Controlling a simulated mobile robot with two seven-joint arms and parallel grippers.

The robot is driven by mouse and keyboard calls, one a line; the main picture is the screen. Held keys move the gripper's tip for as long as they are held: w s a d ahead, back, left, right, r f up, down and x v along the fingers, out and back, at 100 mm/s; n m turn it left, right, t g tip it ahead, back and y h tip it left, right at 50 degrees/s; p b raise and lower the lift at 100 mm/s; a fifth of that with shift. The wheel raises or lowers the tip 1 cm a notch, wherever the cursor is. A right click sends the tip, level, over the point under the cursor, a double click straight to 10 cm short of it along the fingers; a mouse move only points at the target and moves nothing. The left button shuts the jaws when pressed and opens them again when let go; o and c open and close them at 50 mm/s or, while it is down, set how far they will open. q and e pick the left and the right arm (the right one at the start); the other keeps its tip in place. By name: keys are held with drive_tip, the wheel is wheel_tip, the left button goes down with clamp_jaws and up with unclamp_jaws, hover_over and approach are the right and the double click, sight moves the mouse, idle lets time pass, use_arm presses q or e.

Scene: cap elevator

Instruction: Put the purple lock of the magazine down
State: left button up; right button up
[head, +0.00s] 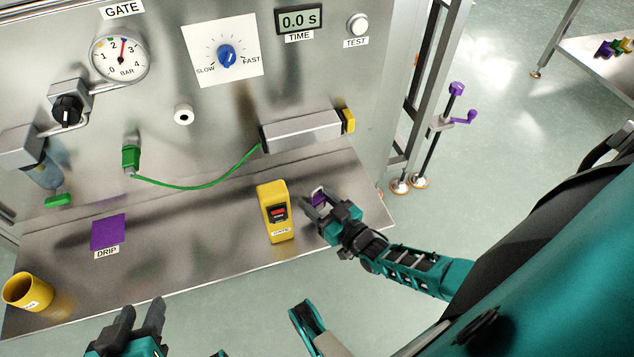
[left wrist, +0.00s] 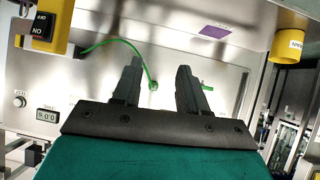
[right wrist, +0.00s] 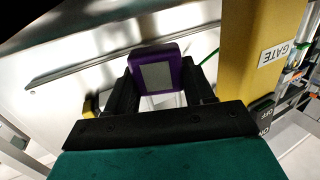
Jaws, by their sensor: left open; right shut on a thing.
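A purple lock (right wrist: 156,68) with a grey square face and a pale shackle sits between the fingers of my right gripper (right wrist: 153,90), which is shut on it. In the head view my right gripper (head: 321,203) is over the steel shelf, just right of the yellow gate box, and the lock (head: 319,199) is mostly hidden by the fingers. I cannot tell whether the lock touches the shelf. A purple square labelled DRIP (head: 108,231) lies on the left part of the shelf. My left gripper (head: 138,317) is open and empty in front of the shelf edge.
The yellow gate box (head: 273,212) with its switch stands close to my right gripper. A yellow cup (head: 28,291) is at the shelf's left end. A green hose (head: 195,188) hangs along the panel above the shelf. The shelf (head: 190,245) between DRIP and the gate box is bare.

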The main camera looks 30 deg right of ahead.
sight(318, 209)
wheel_tip(318, 209, down, 3)
drive_tip(key=shift+f+b, duration=0.1)
drive_tip(key=shift+b, duration=0.6)
drive_tip(key=shift+f, duration=0.1)
drive_tip(key=o, duration=1.2)
drive_tip(key=shift+s, duration=0.1)
